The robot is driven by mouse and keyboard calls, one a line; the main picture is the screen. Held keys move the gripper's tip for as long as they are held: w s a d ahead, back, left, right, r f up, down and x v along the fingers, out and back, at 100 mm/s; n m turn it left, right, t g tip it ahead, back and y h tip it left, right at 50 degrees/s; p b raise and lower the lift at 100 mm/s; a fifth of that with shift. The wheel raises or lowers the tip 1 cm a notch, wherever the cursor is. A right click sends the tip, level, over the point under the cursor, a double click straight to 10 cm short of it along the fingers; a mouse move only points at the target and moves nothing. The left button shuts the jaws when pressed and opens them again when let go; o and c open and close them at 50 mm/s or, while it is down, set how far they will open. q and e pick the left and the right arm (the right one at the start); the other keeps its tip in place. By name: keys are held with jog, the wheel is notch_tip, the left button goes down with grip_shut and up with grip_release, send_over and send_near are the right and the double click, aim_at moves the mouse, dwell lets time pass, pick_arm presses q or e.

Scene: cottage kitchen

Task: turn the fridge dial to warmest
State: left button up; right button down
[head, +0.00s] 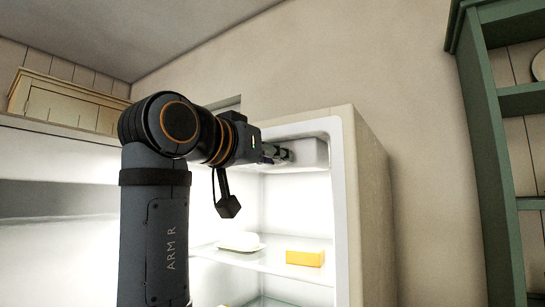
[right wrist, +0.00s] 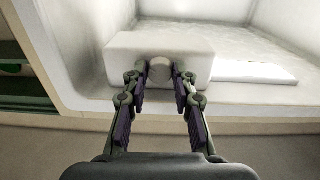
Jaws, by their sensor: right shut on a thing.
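The fridge (head: 372,190) stands open, lit white inside. A white control box (head: 312,152) sits high inside it, near the right side wall. The box also shows in the right wrist view (right wrist: 205,42). The fridge dial (right wrist: 159,73) is a small round pale knob on the box's face. My right gripper (head: 283,154) is at the box; in the right wrist view its two fingertips (right wrist: 161,71) sit on either side of the dial, shut on it. No mark or pointer on the dial can be made out. In the head view the gripper hides the dial. My left gripper is not in view.
A green shelf unit (head: 487,150) stands at the right, apart from the fridge.

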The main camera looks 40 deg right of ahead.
jog(key=n+b, duration=0.3)
jog(key=n, duration=2)
jog(key=shift+r+b, duration=0.1)
jog(key=shift+b, duration=0.3)
dwell(0.3)
jog(key=c, duration=1.1)
grip_release()
jog(key=shift+d, duration=0.1)
jog(key=shift+o, duration=0.2)
